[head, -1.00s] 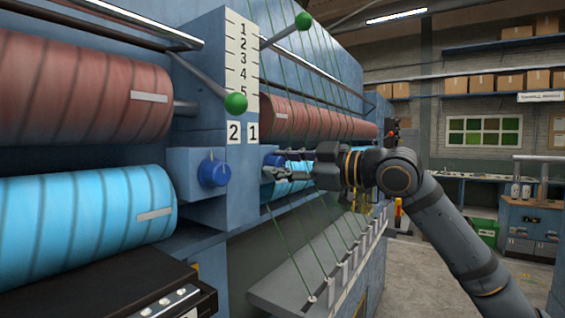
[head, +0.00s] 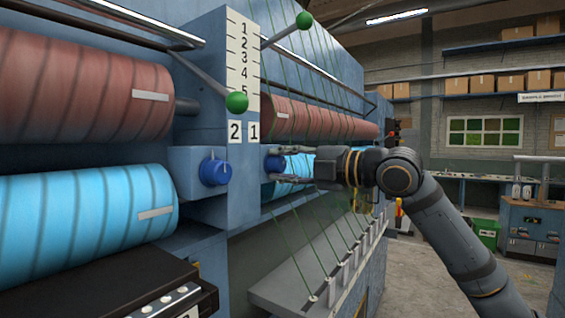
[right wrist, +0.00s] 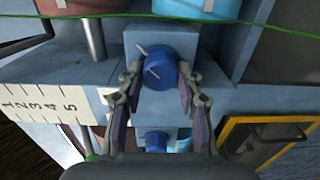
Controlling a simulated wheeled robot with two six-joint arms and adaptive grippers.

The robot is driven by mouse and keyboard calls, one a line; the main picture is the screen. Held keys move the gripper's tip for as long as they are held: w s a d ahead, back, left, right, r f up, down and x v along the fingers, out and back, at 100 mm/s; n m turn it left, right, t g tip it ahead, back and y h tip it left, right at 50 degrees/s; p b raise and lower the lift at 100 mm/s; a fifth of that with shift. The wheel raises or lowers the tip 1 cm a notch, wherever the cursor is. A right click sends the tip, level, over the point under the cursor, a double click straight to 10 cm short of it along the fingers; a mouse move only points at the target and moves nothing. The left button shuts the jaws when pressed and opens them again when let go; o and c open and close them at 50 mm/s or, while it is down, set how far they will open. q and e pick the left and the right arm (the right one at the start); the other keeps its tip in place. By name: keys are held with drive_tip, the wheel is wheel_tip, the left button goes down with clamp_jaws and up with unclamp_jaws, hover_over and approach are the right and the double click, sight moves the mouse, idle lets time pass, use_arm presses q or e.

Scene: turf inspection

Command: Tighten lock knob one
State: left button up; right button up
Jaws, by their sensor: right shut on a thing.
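Lock knob one (head: 274,163) is a blue knob on a blue-grey box just right of the plate marked 1. It also shows in the right wrist view (right wrist: 158,73), with a pale pointer line on its face. My right gripper (head: 284,165) is shut on this knob, one finger on each side of it. In the head view one finger is above the knob and one below. A second blue knob (head: 214,172) sits to the left, below the label 2, with nothing on it. My left gripper is not in view.
Two levers with green balls (head: 237,103) stick out above the knobs. A scale plate (head: 242,55) stands between the stations. Red rollers (head: 80,88) and cyan rollers (head: 85,218) run along the machine. Green strands slant down to a grey ledge (head: 285,290) under my right arm.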

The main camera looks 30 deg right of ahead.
drive_tip(key=n, duration=0.4)
drive_tip(key=shift+d+r, duration=0.3)
drive_tip(key=shift+d, duration=0.05)
drive_tip(key=n, duration=0.3)
drive_tip(key=shift+w+f, duration=0.1)
drive_tip(key=shift+a+n, duration=0.1)
drive_tip(key=shift+n, duration=0.6)
drive_tip(key=shift+f, duration=0.15)
drive_tip(key=o, duration=0.8)
drive_tip(key=shift+c, duration=0.2)
drive_tip(key=o, duration=0.4)
drive_tip(key=shift+a, duration=0.15)
